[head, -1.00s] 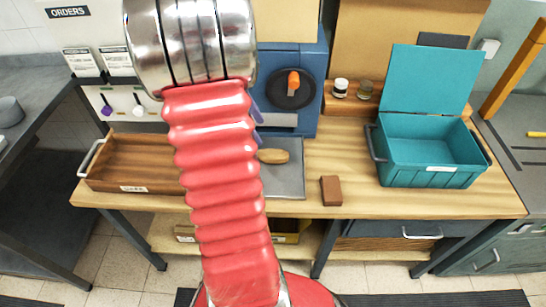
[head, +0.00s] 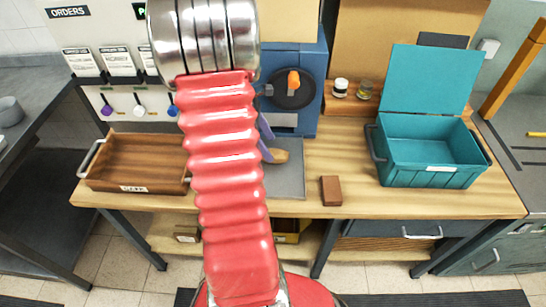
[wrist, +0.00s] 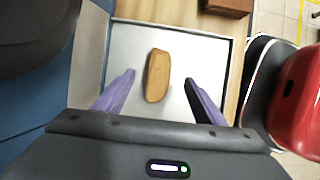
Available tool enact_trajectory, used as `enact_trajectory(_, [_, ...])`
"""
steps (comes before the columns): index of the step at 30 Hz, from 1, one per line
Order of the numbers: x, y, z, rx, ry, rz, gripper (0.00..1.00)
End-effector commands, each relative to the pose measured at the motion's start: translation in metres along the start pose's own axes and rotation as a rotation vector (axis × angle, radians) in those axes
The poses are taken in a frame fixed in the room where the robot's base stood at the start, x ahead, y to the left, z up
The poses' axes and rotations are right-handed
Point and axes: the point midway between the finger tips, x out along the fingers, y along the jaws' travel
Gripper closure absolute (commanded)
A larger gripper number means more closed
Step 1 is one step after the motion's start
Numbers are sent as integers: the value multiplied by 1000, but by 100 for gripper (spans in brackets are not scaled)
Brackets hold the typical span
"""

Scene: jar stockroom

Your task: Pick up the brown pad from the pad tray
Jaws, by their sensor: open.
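The brown pad (wrist: 158,75), a light tan-brown oval, lies flat on the grey pad tray (wrist: 205,60), which has a raised rim. In the head view the pad (head: 280,156) shows near the tray's (head: 290,185) middle, its left end hidden behind a purple finger. My gripper (wrist: 158,88) is open and empty; its two purple fingers stand either side of the pad's line in the wrist view, with clear gaps. In the head view my arm hides most of my gripper (head: 265,140). Whether the fingertips touch the tray I cannot tell.
A dark brown block (head: 330,190) stands right of the tray on the wooden bench (head: 370,203). A teal lidded box (head: 425,178) is farther right. A wooden tray (head: 135,163) is at left. A blue machine (head: 310,60) stands behind the grey tray.

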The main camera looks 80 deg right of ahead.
Motion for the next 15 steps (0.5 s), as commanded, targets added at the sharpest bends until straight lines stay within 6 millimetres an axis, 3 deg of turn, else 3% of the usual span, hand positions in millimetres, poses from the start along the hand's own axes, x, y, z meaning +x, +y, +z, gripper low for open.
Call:
enact_trajectory(9, [38,0,-1,1,-1,-4,36])
enact_trajectory(15, [50,1,-1,0,0,-1,36])
